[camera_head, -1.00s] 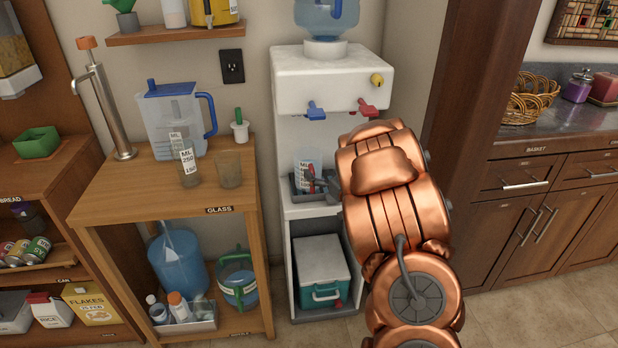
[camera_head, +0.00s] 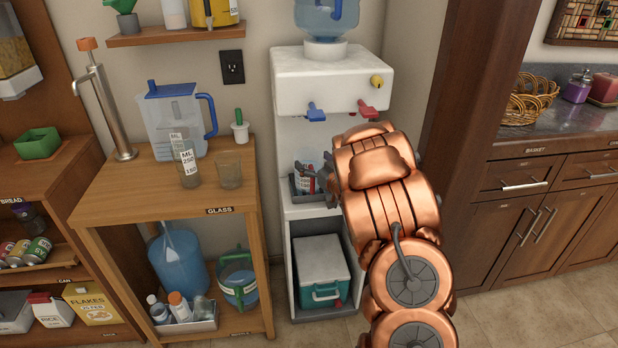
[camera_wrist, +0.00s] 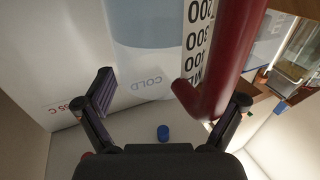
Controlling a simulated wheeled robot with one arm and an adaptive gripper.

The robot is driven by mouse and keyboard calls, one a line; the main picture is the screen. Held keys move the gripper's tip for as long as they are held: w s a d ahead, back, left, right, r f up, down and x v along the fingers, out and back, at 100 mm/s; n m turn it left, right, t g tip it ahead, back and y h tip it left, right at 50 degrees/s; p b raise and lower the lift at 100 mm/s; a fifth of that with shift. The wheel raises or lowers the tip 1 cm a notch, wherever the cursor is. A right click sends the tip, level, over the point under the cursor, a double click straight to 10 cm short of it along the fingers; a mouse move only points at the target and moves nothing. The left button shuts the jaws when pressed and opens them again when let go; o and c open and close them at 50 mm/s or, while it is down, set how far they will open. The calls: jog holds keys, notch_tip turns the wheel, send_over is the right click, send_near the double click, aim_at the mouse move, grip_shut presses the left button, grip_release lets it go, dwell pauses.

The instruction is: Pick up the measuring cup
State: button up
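The measuring cup (camera_head: 305,170) is a clear cup with a red handle and a white label. It stands in the drip bay of the white water dispenser (camera_head: 330,75). In the wrist view its red handle (camera_wrist: 222,60) and its label with black numbers (camera_wrist: 198,38) are close up. My gripper (camera_wrist: 168,103) is open, its dark fingers spread apart. The hooked end of the handle shows between the fingers, nearer the right one; I cannot tell whether they touch. In the head view my gripper (camera_head: 329,180) is at the cup's right side, partly hidden by my arm.
The blue tap (camera_head: 316,112) and red tap (camera_head: 368,109) hang above the bay. A wooden table to the left holds a pitcher (camera_head: 172,120), a labelled glass (camera_head: 187,165) and a plain glass (camera_head: 228,170). A cooler box (camera_head: 320,270) sits below the bay.

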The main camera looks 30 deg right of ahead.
jog(key=c, duration=1.3)
jog(key=shift+r, duration=0.15)
jog(key=s+a+r+b, duration=0.2)
jog(key=s+a+r, duration=0.1)
jog(key=s, duration=0.5)
jog(key=shift+r, duration=0.4)
jog(key=shift+s+a+b, duration=0.2)
jog(key=shift+s+b, duration=0.2)
jog(key=shift+b, duration=0.25)
